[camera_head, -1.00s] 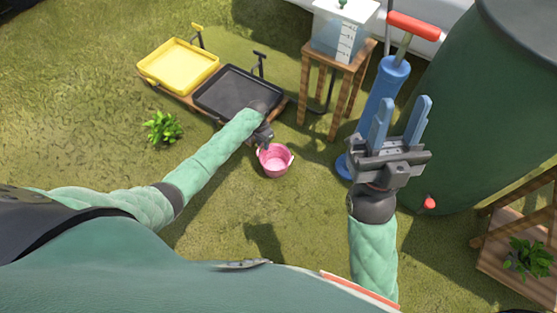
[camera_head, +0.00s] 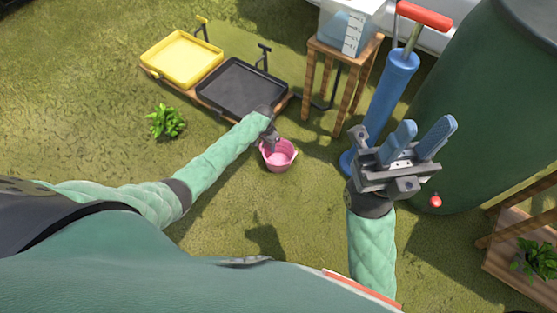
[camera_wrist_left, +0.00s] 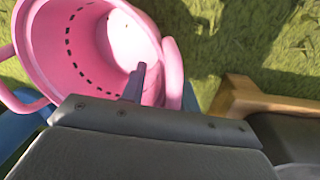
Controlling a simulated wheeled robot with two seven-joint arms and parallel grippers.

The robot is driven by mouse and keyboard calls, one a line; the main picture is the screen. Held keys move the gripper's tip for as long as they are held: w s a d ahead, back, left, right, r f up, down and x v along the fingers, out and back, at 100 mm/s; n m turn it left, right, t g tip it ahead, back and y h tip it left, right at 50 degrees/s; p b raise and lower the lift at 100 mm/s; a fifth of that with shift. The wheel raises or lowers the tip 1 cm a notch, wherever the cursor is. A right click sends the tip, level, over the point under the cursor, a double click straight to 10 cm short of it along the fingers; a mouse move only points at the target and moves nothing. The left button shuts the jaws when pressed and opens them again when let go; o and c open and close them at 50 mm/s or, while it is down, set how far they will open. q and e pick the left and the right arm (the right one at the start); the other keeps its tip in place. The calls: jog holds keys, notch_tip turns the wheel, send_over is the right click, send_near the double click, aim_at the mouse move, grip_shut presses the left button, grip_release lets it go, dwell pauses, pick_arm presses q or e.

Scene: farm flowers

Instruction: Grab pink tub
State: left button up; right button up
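The pink tub (camera_head: 282,158) stands on the grass, right of the black tray's front corner. It fills the upper left of the left wrist view (camera_wrist_left: 60,35), with its mouth towards the camera and a pink handle at its side.
A black tray (camera_head: 238,88) and yellow tray (camera_head: 180,62) lie behind the left arm. A blue pump (camera_head: 388,98), a wooden stand (camera_head: 352,75) and a green barrel (camera_head: 490,120) stand to the right. A leafy plant (camera_head: 166,121) grows at left. Grass in front is clear.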

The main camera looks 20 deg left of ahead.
pick_arm(q)
jog(key=shift+d+f, duration=0.1)
jog(key=shift+f, duration=0.7)
grip_shut()
jog(key=shift+s, duration=0.1)
dwell(0.7)
